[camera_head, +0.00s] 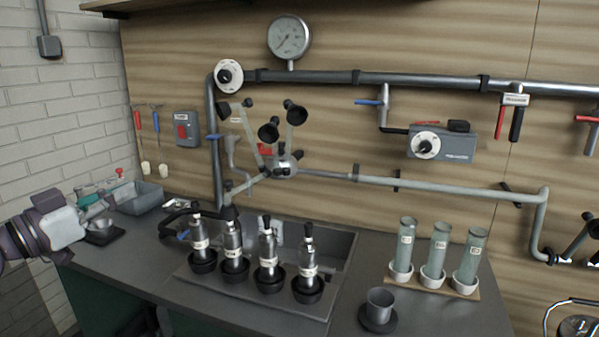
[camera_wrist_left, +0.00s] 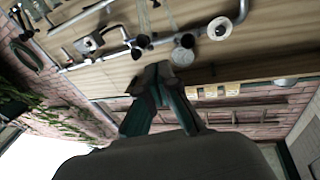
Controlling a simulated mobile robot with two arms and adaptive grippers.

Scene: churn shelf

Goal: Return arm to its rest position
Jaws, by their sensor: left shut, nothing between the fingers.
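My left arm comes in from the left edge in the head view. My left gripper (camera_head: 100,207) is over the left end of the counter, near a small metal bowl on a dark base (camera_head: 100,232). Its fingers are small and partly mixed with the things behind them there. In the left wrist view the two teal fingers (camera_wrist_left: 158,72) meet at their dark tips, with nothing between them. My right gripper is in neither view.
A grey bin (camera_head: 140,198) stands behind my left gripper. Several metal bottles (camera_head: 233,245) stand in a rack at the sink. Glass tubes (camera_head: 437,250) stand in white cups to the right, and a grey cup (camera_head: 380,305) is near the front. Pipes (camera_head: 420,181) run along the wall.

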